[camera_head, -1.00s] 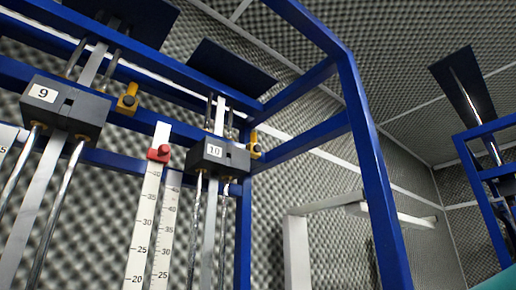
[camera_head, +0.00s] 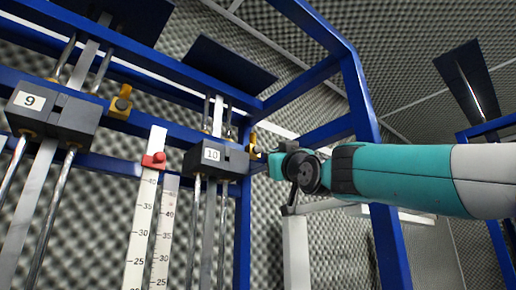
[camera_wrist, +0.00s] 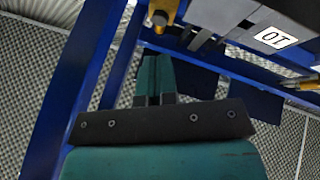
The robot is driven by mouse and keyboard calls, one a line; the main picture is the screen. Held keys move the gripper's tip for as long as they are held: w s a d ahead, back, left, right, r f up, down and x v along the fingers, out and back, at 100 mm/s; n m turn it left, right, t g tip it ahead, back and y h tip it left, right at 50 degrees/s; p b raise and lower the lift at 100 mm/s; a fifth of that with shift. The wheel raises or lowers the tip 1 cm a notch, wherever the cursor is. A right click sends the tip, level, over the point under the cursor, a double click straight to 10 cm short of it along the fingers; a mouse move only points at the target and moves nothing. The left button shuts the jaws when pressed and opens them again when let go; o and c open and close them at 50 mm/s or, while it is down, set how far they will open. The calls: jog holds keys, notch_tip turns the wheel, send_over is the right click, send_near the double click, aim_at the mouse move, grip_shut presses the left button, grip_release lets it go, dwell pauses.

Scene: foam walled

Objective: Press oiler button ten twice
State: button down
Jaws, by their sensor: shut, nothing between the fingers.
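The black block labelled 10 (camera_head: 215,158) sits on its rails in the blue frame. At its right is a small yellow bracket with a dark button (camera_head: 253,143), partly hidden near the arm. In the wrist view the block's label (camera_wrist: 275,38) appears upside down at the upper right. The yellow bracket with its button (camera_wrist: 163,18) is at the top centre there. My gripper (camera_wrist: 153,76) is shut and empty, its fingers pointing toward the bracket with a visible gap in the picture. In the head view my gripper (camera_head: 274,165) is just right of and slightly below the yellow bracket.
Block 9 (camera_head: 52,108) and its yellow bracket (camera_head: 121,101) are to the left. White rulers (camera_head: 145,215) with a red slider (camera_head: 154,160) hang between the blocks. A blue post (camera_head: 362,120) stands close to my arm. Foam walls surround the frame.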

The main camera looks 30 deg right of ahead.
aim_at(257, 150)
jog(key=s+d+r+t+h, duration=0.2)
jog(key=s+r, duration=0.1)
jog(key=r, duration=0.3)
jog(key=shift+d+r+m, duration=0.15)
jog(key=shift+d+m, duration=0.05)
jog(key=shift+m, duration=0.2)
jog(key=w+a+p, duration=0.1)
jog(key=w+p, duration=0.3)
jog(key=w, duration=0.4)
jog(key=shift+w+a+p, duration=0.35)
dwell(1.4)
jog(key=shift+w+a, duration=0.1)
jog(key=shift+w, duration=0.3)
